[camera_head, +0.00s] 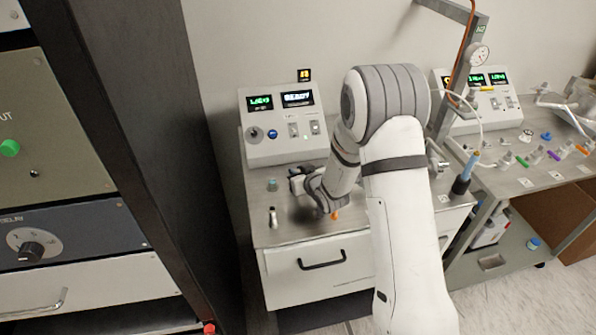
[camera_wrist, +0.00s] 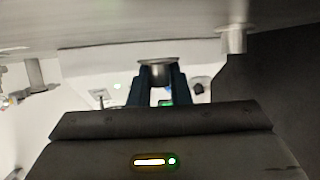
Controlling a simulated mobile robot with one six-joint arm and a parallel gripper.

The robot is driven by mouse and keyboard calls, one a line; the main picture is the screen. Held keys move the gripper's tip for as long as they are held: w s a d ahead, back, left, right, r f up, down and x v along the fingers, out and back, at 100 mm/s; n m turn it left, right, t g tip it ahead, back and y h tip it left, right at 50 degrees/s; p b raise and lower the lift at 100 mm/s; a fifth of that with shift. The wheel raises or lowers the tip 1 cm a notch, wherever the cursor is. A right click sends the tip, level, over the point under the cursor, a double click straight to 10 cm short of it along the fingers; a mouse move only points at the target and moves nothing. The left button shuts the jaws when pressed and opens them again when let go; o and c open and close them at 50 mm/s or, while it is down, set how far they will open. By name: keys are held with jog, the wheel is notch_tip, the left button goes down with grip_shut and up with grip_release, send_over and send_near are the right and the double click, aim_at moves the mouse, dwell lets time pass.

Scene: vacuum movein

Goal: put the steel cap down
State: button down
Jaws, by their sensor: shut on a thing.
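In the wrist view the steel cap (camera_wrist: 158,63) is a grey metal disc with a flared rim, held at the tips of my two dark fingers. My gripper (camera_wrist: 158,78) is shut on it. The view looks upside down, with the pale bench top along the upper edge. The cap's rim is close to that surface; I cannot tell whether it touches. In the head view my gripper (camera_head: 298,180) is low over the grey bench top (camera_head: 300,230), in front of the control box. The cap cannot be made out there.
A control box (camera_head: 283,125) with green displays stands behind my gripper. A small teal-topped item (camera_head: 272,185) and a small pale upright item (camera_head: 273,215) stand left of it. A dark rack post (camera_head: 150,150) rises at the left.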

jog(key=shift+s, duration=0.1)
jog(key=shift+f+b, duration=0.3)
jog(key=shift+b, duration=0.15)
jog(key=shift+f, duration=0.15)
jog(key=shift+s+d+f+b, duration=0.1)
jog(key=shift+s+f+b, duration=0.15)
jog(key=shift+b, duration=0.3)
jog(key=c, duration=1.3)
grip_release()
jog(key=shift+s+f, duration=0.1)
jog(key=shift+f, duration=0.05)
jog(key=shift+c, duration=0.2)
jog(key=shift+w+r+p, duration=0.2)
jog(key=shift+r+p, duration=0.55)
jog(key=shift+p, duration=0.5)
jog(key=b+v, duration=0.3)
jog(key=v, duration=0.9)
jog(key=shift+w+r, duration=0.15)
